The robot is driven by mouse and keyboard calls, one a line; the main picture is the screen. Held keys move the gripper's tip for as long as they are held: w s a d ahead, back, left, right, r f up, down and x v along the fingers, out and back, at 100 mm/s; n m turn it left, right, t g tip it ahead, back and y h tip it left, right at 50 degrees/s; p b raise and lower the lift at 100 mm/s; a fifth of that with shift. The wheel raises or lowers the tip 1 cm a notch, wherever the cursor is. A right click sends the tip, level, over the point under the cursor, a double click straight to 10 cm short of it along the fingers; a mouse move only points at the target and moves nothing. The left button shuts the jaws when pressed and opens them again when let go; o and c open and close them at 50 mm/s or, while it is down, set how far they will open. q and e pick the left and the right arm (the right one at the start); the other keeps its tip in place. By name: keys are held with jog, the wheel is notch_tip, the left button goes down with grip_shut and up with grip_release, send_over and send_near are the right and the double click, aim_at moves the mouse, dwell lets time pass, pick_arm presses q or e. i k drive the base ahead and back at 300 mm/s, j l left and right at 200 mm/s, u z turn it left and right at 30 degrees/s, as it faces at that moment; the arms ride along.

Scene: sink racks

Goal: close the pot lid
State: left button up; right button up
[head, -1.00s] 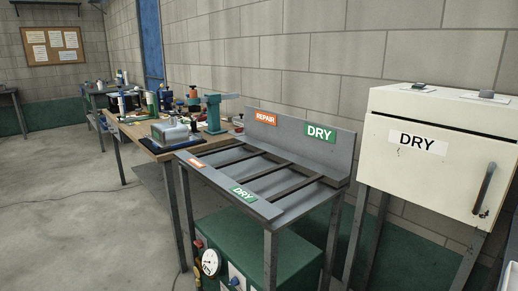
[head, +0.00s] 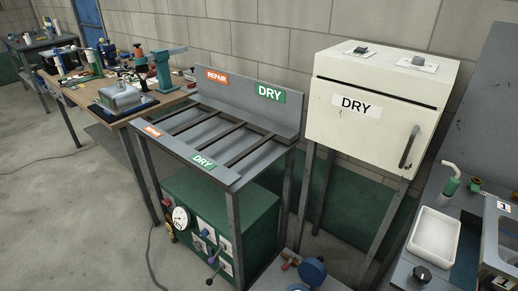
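I cannot make out a pot or a pot lid for certain in the head view. Neither of my grippers shows. A small dark round-topped thing (head: 422,275) stands at the front of the bench at the lower right, too small to identify.
A slatted grey rack table (head: 235,178) with REPAIR and DRY labels stands in the middle. A white DRY cabinet (head: 375,110) is right of it. A white basin (head: 433,237) sits on the right bench. A cluttered wooden workbench (head: 120,122) is left. Open floor (head: 60,220) lies front left.

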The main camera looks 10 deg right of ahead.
aim_at(313, 273)
jog(key=z, duration=0.85)
jog(key=j+z, duration=0.4)
jog(key=i+j+z, duration=0.1)
jog(key=z, duration=0.35)
jog(key=j+z, duration=0.4)
jog(key=k, duration=0.05)
